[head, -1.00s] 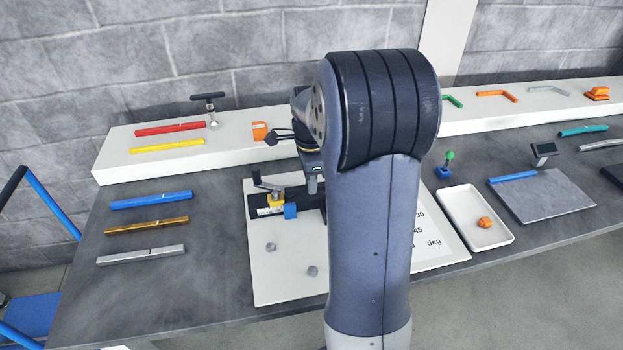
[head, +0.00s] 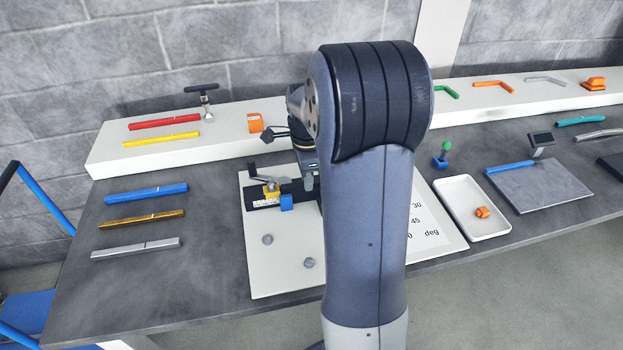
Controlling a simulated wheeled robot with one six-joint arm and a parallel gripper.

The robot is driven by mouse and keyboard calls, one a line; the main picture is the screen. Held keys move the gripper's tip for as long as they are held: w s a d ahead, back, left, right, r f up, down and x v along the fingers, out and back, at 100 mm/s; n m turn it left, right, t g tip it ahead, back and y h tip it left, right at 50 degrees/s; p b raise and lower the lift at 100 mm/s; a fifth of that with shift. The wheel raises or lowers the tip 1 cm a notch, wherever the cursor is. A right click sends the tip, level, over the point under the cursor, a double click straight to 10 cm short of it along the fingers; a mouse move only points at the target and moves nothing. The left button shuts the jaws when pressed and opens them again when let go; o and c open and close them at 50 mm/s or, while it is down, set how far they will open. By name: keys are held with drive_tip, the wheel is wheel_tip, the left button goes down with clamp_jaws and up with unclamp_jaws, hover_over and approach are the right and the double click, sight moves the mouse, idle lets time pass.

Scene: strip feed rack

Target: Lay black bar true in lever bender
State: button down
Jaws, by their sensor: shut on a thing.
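The lever bender (head: 262,201) sits on a white board (head: 262,270), with a dark bed, a yellow block, a blue block (head: 286,203) and a grey lever with a dark upright handle at its left end. My gripper (head: 310,180) is at the bender's right side, mostly hidden behind my own arm. Its fingertips do not show clearly. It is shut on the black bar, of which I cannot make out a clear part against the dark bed. Whether the bar lies true in the bender is hidden.
Blue, brown and grey bars (head: 137,249) lie on the table at left. Red and yellow bars (head: 160,141) lie on the white shelf behind. Two grey knobs stand on the board. A white tray (head: 499,233) with an orange piece and a grey plate (head: 560,204) are at right.

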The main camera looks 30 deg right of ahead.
drive_tip(key=shift+f+b, duration=0.35)
drive_tip(key=shift+f, duration=0.25)
drive_tip(key=c, duration=1.3)
unclamp_jaws()
wheel_tip(320, 180, up, 11)
drive_tip(key=shift+f, duration=0.1)
wheel_tip(320, 180, down, 11)
drive_tip(key=shift+r, duration=0.15)
drive_tip(key=shift+r+p, duration=0.35)
drive_tip(key=shift+r, duration=0.05)
